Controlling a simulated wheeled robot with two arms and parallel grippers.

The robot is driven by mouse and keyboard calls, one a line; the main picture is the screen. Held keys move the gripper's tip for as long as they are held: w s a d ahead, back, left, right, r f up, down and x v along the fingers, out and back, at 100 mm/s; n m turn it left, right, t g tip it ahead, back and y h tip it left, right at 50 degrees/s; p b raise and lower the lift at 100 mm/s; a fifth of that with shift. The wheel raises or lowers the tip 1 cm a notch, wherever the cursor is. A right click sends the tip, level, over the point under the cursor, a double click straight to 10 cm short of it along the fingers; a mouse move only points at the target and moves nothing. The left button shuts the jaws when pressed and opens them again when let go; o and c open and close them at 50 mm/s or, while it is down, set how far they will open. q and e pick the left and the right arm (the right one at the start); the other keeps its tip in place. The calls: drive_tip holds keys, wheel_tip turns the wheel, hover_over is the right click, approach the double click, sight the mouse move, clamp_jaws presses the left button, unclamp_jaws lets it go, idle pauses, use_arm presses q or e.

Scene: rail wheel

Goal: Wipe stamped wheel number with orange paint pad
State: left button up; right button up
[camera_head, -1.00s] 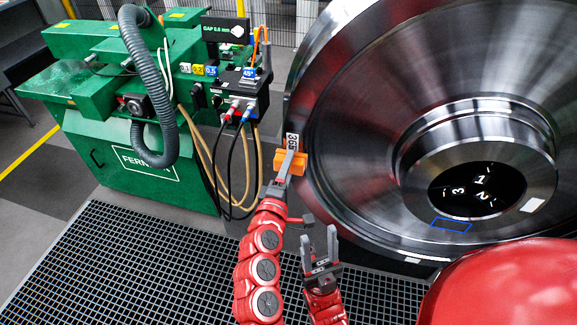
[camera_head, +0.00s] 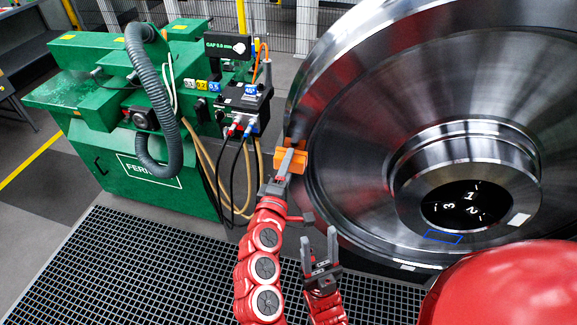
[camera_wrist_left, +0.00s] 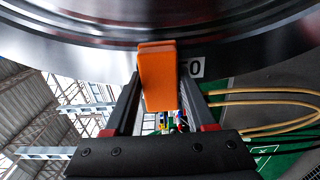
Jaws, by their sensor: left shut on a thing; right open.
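The large steel rail wheel (camera_head: 350,110) fills the right of the head view, and its dark rim crosses the top of the left wrist view (camera_wrist_left: 60,40). My left gripper (camera_head: 287,160) is shut on the orange paint pad (camera_head: 296,150) at the wheel's left rim. In the left wrist view, the pad (camera_wrist_left: 158,75) sits between the fingers, its far end against or very near the rim. The white plate with the stamped number (camera_wrist_left: 196,68) is partly hidden behind the pad; a "0" shows at its right. My right gripper (camera_head: 320,250) is open and empty, below the wheel.
A green machine (camera_head: 90,110) with a grey hose (camera_head: 155,90), a control box (camera_head: 245,100) and hanging cables stands at the left. A blue outline (camera_head: 443,237) marks the wheel face near the hub. Black floor grating (camera_head: 130,270) lies in front.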

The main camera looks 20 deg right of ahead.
use_arm(q)
drive_tip(key=shift+r+p, duration=0.45)
drive_tip(key=shift+r, duration=0.5)
drive_tip(key=shift+f, duration=0.1)
drive_tip(key=shift+s, duration=0.1)
drive_tip(key=shift+p+v, duration=0.35)
drive_tip(key=shift+v, duration=2.65)
drive_tip(key=v, duration=0.3)
drive_tip(key=shift+f+p, duration=0.1)
drive_tip(key=shift+p, duration=0.3)
